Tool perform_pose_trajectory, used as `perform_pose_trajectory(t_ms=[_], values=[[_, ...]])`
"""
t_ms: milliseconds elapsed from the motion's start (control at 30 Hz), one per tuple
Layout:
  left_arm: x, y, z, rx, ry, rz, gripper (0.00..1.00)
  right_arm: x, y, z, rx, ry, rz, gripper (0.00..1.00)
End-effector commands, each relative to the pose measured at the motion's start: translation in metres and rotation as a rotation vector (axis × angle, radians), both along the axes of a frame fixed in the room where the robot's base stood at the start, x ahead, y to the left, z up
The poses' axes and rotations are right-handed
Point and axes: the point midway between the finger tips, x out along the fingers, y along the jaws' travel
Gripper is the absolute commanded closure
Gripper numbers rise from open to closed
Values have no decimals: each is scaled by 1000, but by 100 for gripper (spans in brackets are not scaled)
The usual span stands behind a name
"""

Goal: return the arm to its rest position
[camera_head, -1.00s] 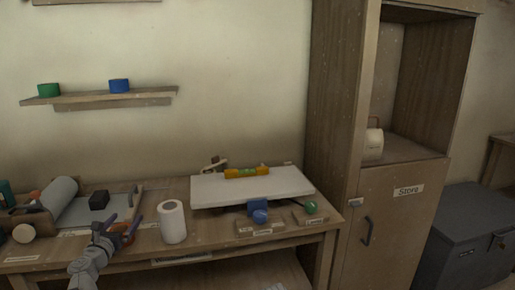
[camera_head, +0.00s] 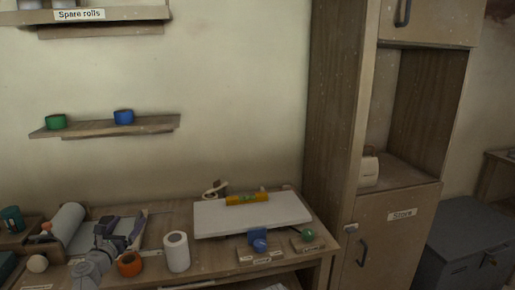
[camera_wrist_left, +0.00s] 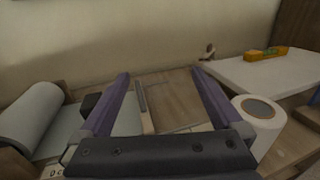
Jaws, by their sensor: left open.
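My left gripper (camera_head: 119,228) is above the left part of the workbench (camera_head: 165,215) in the head view. In the left wrist view its two purple fingers (camera_wrist_left: 160,95) stand wide apart with nothing between them. An orange ring-shaped roll (camera_head: 130,264) sits on the bench just right of and below the gripper, apart from it. A white paper roll (camera_head: 176,252) stands upright to the right; it also shows in the left wrist view (camera_wrist_left: 258,118). My right gripper is not in view.
A white board (camera_head: 280,213) with a yellow level (camera_head: 247,199) lies on the bench. Blue (camera_head: 258,240) and green (camera_head: 307,235) items stand at its front. A grey roll (camera_head: 67,221) lies at left. A wall shelf (camera_head: 105,132) and tall cabinet (camera_head: 333,130) stand behind.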

Motion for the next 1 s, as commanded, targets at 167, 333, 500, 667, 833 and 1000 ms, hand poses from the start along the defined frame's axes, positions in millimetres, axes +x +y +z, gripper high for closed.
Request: perform_pose_trajectory(t_ms=[167,333,500,667,833,1000], values=[[-9,-11,30,0,0,-3,0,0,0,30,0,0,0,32],[-16,-20,51,0,0,-5,0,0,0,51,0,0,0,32],[-24,-28,72,0,0,-7,0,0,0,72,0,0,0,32],[-31,-37,92,0,0,-10,0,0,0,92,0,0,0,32],[-37,-44,109,0,0,-13,0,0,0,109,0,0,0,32],[-39,-47,115,0,0,-13,0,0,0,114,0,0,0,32]])
